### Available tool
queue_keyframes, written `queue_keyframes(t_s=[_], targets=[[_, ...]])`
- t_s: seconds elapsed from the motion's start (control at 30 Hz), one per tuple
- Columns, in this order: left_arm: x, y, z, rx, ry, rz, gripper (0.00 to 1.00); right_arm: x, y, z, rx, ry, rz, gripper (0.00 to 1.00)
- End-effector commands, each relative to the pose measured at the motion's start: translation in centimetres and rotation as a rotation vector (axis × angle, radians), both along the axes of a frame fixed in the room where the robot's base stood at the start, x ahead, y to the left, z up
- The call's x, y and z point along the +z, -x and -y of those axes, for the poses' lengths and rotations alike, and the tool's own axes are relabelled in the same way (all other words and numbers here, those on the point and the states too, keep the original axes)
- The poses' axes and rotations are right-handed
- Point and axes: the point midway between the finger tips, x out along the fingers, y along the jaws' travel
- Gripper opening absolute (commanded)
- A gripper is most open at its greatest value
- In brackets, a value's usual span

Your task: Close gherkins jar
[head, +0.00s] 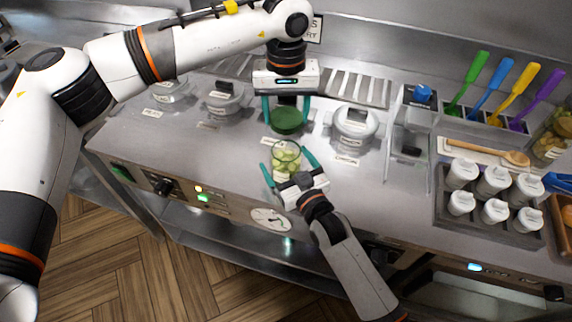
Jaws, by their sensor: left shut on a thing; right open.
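The gherkins jar (286,160) is a clear glass jar with green pieces inside. It stands upright on the steel counter with its mouth uncovered. A round dark green lid (286,121) is behind and above the jar in the picture, apart from it. My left gripper (286,114) points down from above and is shut on the lid, with one teal finger on each side. My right gripper (289,166) reaches in from the front right. Its teal fingers are spread open on either side of the jar; I cannot tell whether they touch it.
A lidded grey pot (354,127) stands right of the jar, and another (223,98) stands left at the back. White-capped shakers (494,181) fill a tray at the right. The counter's front edge with knobs and a dial (271,219) runs close below the jar.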

Motion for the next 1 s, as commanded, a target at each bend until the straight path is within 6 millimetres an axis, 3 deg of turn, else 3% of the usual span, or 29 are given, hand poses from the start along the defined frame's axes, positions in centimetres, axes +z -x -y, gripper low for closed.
queue_keyframes(t_s=[0.2, 0.53, 0.93, 1.0], targets=[[0.0, 0.0, 0.0, 0.0, 0.0, 0.0, 0.39, 0.0, -1.7, -0.9, 0.0, 0.0, 0.001, 0.95], [0.0, 0.0, 0.0, 0.0, 0.0, 0.0, 0.39, 0.0, -1.9, -1.0, 0.001, 0.0, 0.0, 0.95], [0.0, 0.0, 0.0, 0.0, 0.0, 0.0, 0.39, 0.0, -1.8, -1.0, 0.001, 0.0, 0.0, 0.32], [0.0, 0.0, 0.0, 0.0, 0.0, 0.0, 0.39, 0.0, -1.8, -0.9, 0.0, 0.0, 0.0, 0.29]])
